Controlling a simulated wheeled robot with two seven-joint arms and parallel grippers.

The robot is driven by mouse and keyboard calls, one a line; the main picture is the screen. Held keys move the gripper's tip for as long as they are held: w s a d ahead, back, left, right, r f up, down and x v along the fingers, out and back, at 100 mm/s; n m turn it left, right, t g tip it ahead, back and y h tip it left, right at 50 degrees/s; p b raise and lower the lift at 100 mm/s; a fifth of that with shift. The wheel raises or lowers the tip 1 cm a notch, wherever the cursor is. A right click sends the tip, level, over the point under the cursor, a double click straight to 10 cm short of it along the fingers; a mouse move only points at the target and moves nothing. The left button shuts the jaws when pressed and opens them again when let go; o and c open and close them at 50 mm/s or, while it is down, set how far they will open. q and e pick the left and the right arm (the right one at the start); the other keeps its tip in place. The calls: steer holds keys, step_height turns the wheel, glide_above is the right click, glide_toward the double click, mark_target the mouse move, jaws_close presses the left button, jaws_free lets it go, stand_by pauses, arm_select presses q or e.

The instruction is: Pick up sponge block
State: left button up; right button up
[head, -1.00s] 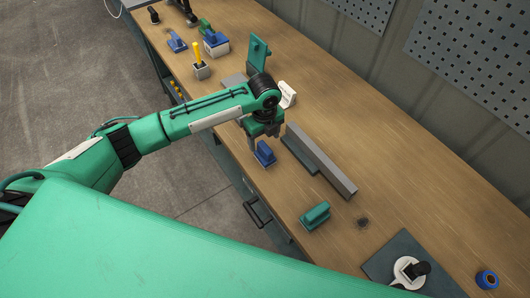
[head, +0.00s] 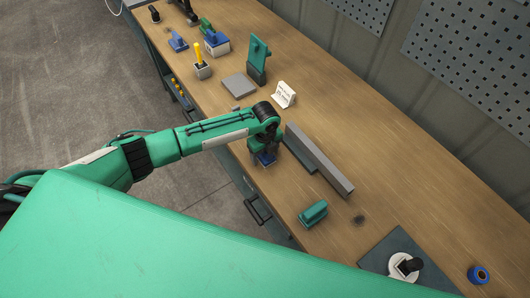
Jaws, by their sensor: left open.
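A small blue block (head: 266,160), which I take to be the sponge block, sits near the front edge of the wooden bench in the head view. My left gripper (head: 264,153) is open and points down right over it, hiding most of it. I cannot tell whether the fingers touch the block or stand around it. My right gripper is not in view.
A long grey bar (head: 322,163) lies just right of my left gripper. A teal block (head: 314,213) sits near the front edge. A white sign (head: 284,94), a grey plate (head: 240,86) and a teal stand (head: 258,62) are behind.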

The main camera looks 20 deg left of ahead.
arm_select(q)
steer(key=c, duration=1)
steer(key=shift+c, duration=0.5)
steer(key=shift+r, duration=0.1)
step_height(320, 180, up, 20)
steer(key=b, duration=0.4)
steer(key=shift+b, duration=0.3)
steer(key=o, duration=0.4)
steer(key=shift+c, duration=1.3)
